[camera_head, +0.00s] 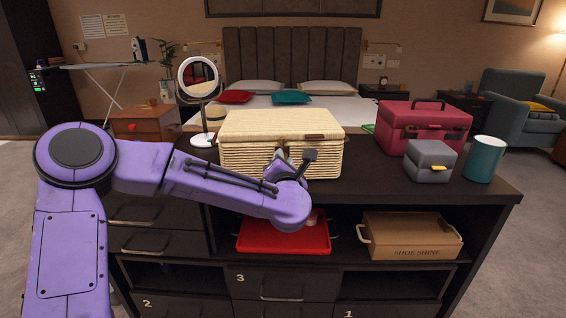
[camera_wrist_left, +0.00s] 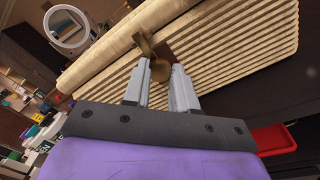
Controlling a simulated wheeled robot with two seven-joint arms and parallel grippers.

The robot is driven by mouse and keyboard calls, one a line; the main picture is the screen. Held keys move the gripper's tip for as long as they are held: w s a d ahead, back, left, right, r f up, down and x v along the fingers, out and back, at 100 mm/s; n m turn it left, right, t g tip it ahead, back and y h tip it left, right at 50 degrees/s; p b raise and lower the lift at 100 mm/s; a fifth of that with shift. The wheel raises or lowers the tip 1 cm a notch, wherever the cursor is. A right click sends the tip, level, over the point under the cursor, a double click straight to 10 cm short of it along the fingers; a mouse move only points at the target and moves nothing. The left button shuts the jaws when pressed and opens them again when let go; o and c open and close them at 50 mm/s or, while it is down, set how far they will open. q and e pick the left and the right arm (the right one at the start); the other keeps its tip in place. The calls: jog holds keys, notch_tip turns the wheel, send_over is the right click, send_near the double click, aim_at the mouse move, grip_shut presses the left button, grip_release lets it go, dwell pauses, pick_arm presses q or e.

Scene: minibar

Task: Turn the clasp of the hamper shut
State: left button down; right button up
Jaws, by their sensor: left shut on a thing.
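The hamper (camera_head: 240,128) is a cream wicker box with its lid down on the dark cabinet top. Its ribbed front also shows in the wrist view (camera_wrist_left: 235,45). My left gripper (camera_head: 284,168) is at the hamper's front face, with its arm reaching across from the left. In the wrist view its grey fingers (camera_wrist_left: 160,80) are closed around the brass knob of the clasp (camera_wrist_left: 158,68). A brass plate of the clasp rises beyond the fingertips, near the lid seam. In the head view the gripper hides the clasp. My right gripper is out of view.
A round mirror (camera_head: 198,78) stands left of the hamper. A crimson case (camera_head: 425,118), a grey box (camera_head: 430,160) and a teal cup (camera_head: 483,158) stand to the right. A red tray (camera_head: 283,236) and a shoe shine crate (camera_head: 410,237) sit on the shelf below.

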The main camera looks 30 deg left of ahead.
pick_arm(q)
jog(key=c, duration=0.9)
grip_release()
jog(key=v, duration=1)
jog(key=shift+s+d, duration=0.15)
jog(key=shift+s, duration=0.1)
